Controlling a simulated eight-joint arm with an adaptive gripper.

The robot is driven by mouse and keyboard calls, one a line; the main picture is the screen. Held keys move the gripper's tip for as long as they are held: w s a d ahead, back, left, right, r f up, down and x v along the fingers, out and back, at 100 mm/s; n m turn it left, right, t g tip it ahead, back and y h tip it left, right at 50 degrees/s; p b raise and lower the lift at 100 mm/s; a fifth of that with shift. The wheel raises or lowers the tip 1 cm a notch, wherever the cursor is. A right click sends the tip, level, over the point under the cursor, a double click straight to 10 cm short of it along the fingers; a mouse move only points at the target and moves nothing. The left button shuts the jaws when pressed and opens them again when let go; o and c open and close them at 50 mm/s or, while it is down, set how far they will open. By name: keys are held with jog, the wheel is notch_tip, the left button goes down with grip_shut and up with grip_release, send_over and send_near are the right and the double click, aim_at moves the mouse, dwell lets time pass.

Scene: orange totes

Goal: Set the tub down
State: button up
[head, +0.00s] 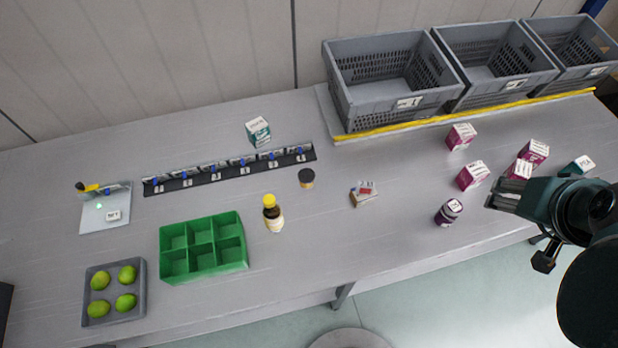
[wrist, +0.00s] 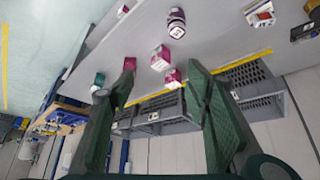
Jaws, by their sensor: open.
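A small dark purple tub (head: 449,212) with a pale label stands on the grey table near its front edge. It also shows at the top of the wrist view (wrist: 176,22). My gripper (head: 503,197) is to the right of the tub in the head view, apart from it. In the wrist view my gripper (wrist: 162,82) has its two fingers spread wide, with nothing held between them. A pink box (wrist: 172,78) shows in the gap, beyond the fingertips.
Several pink-and-white boxes (head: 472,175) stand around the tub and behind my gripper, with a teal box (head: 579,167) farther right. Grey crates (head: 393,119) line the back behind a yellow strip. A green divided tray (head: 205,279) and a brown bottle (head: 273,216) stand farther left.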

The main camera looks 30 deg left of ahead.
jog(key=w+a+f+n+g+y, duration=0.1)
jog(key=w+a+n, duration=0.15)
jog(key=a, duration=0.45)
jog(key=w+a+f+n+g, duration=0.1)
jog(key=w+a, duration=0.3)
jog(key=a, duration=0.2)
jog(key=n+g+h, duration=0.1)
jog(key=n+g, duration=0.4)
jog(key=n, duration=0.2)
send_over(306, 174)
jog(key=f, duration=1.3)
jog(key=f+b, duration=0.1)
jog(key=f, duration=0.6)
jog(key=shift+w+d, duration=0.25)
jog(key=shift+s+a+f, duration=0.15)
jog(key=shift+f, duration=0.05)
jog(key=shift+f, duration=1.25)
jog(key=shift+f, duration=0.1)
jog(key=shift+s+f, duration=0.15)
jog(key=shift+f, duration=2.35)
